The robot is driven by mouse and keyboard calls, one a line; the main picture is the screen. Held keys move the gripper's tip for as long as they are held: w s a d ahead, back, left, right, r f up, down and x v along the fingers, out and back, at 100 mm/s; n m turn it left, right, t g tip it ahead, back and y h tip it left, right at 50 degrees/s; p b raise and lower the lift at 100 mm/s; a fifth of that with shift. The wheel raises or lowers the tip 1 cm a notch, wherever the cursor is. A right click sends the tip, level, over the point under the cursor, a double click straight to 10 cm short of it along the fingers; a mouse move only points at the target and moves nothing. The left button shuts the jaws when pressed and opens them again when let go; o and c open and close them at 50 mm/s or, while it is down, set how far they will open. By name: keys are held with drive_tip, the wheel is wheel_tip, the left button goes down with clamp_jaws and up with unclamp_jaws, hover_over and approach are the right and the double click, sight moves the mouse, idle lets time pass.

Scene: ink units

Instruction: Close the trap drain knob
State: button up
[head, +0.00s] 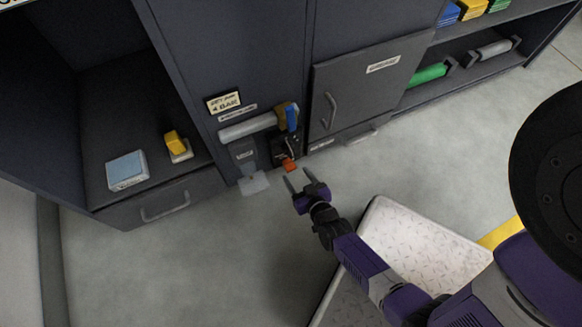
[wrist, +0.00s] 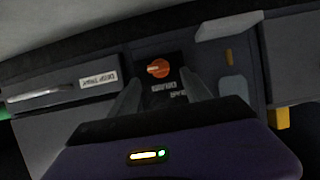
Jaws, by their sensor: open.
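The orange trap drain knob (head: 290,165) sits low on the dark cabinet front in the head view, on a small black plate (head: 284,148). In the wrist view the orange knob (wrist: 158,68) shows between and beyond my fingers, with a pale mark on its face. My gripper (head: 300,182) is open and empty, just in front of the knob and apart from it in the head view. Both fingers also show in the wrist view (wrist: 160,98), one on each side of the black plate.
A grey cylinder with a blue and tan handle (head: 291,117) is above the knob. A pale flap (head: 254,183) juts out to its left. A drip tray drawer (wrist: 98,80) with a handle is beside it in the wrist view. A white patterned platform (head: 400,240) stands on the floor.

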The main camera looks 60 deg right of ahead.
sight(291, 168)
drive_tip(key=shift+b+x, duration=0.55)
drive_tip(key=shift+x, duration=1.2)
drive_tip(key=shift+s, duration=0.1)
clamp_jaws()
